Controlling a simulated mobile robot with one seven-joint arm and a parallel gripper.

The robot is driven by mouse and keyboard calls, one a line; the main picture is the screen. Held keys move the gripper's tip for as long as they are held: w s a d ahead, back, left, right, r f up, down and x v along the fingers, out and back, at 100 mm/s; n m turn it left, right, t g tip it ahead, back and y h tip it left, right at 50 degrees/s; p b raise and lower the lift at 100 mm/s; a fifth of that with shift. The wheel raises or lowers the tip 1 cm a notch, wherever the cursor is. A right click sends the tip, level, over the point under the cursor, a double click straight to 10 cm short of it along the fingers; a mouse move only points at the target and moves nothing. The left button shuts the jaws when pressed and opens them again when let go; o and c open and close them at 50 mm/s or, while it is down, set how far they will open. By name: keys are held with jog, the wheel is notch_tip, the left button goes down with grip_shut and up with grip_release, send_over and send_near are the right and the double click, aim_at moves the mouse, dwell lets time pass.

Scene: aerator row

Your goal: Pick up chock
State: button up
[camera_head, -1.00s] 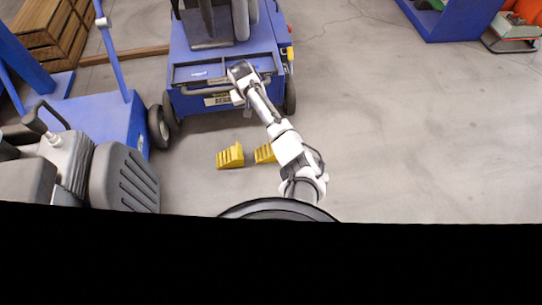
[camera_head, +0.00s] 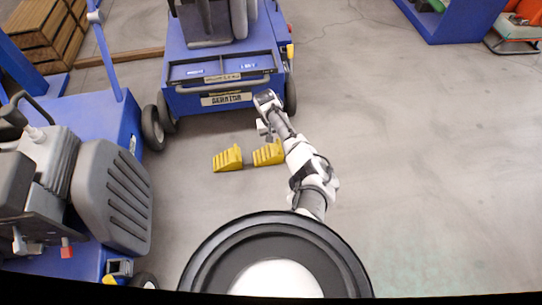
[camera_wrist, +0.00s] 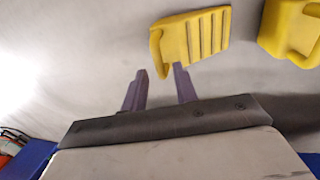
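Two yellow stepped chocks lie on the grey floor in front of the blue aerator. In the head view, the left chock (camera_head: 228,159) and the right chock (camera_head: 268,153) sit side by side, joined by a dark link. In the wrist view, one chock (camera_wrist: 195,36) is just beyond my fingertips and another (camera_wrist: 290,30) is at the upper right, cut by the frame edge. My gripper (camera_wrist: 159,70) is open, with two purple-grey fingers apart and nothing between them. In the head view, my gripper (camera_head: 264,125) hangs above the floor near the right chock.
The blue aerator (camera_head: 225,85) with black wheels stands just behind the chocks. Another blue machine with a grey seat (camera_head: 112,195) is at the left. Wooden crates (camera_head: 45,35) are at the upper left. The floor (camera_head: 430,150) at the right is clear.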

jog(key=f, duration=0.1)
jog(key=f+b, duration=0.1)
jog(key=f, duration=0.1)
jog(key=shift+s+d+f, duration=0.1)
jog(key=shift+d+f, duration=0.2)
jog(key=shift+d, duration=0.1)
grip_shut()
dwell(1.1)
